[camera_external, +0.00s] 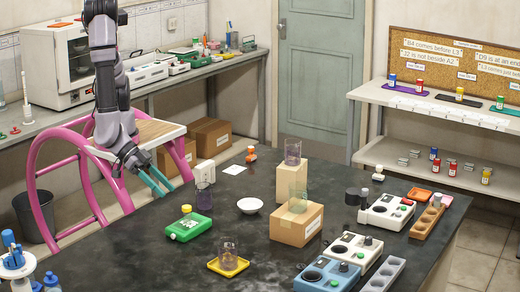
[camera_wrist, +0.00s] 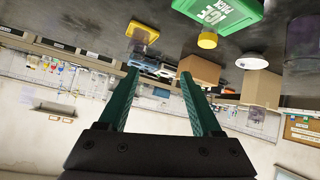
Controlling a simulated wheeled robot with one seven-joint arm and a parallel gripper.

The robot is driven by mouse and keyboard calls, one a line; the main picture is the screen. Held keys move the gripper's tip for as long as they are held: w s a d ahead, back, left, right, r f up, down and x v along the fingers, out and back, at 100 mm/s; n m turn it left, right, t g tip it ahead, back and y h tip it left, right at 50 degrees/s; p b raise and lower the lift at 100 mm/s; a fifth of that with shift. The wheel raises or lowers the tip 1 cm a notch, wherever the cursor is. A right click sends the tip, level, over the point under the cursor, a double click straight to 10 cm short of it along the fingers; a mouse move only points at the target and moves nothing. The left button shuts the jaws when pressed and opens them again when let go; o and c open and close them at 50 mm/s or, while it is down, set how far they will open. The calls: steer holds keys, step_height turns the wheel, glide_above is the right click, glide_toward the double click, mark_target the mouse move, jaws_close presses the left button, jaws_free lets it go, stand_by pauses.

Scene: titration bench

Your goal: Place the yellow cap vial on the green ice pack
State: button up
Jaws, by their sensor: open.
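The green ice pack (camera_external: 190,228) lies flat on the dark bench, with a small yellow knob or cap (camera_external: 186,208) at its far edge. In the wrist view the ice pack (camera_wrist: 220,18) is at the top, lettered ICE PACK, with the yellow piece (camera_wrist: 207,40) beside it. A yellow-capped vial (camera_external: 459,92) stands on the upper shelf at right, and another (camera_external: 486,176) on the lower shelf; I cannot tell which is meant. My gripper (camera_external: 160,187) is open and empty, above the bench's left edge, left of the ice pack. Its teal fingers (camera_wrist: 163,85) are spread in the wrist view.
Instruments (camera_external: 386,211) crowd the bench's right side. A pink-framed piece (camera_external: 45,180) stands at left. Other coloured vials stand on the shelves.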

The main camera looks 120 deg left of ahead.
steer(key=s+a+r+m+g+h, duration=0.1)
steer(key=a+r+m+h, duration=0.15)
steer(key=r, duration=0.65)
steer(key=s+a+r+m+g+h, duration=0.1)
steer(key=a+r+m+h, duration=0.15)
steer(key=r, duration=0.75)
steer(key=s+a+r+m+y, duration=0.1)
steer(key=s+a+r, duration=0.2)
steer(key=s+a, duration=0.3)
steer(key=s+a+r+m+g+y, duration=0.1)
steer(key=s+a+r+y, duration=0.1)
steer(key=s+a, duration=0.4)
steer(key=s+a+r+m+y, duration=0.1)
steer(key=s+a+r+y, duration=0.1)
steer(key=s+a+r, duration=0.3)
steer(key=s+a, duration=0.1)
steer(key=a, duration=0.3)
steer(key=shift+s+m, duration=0.2)
steer(key=shift+m, duration=0.1)
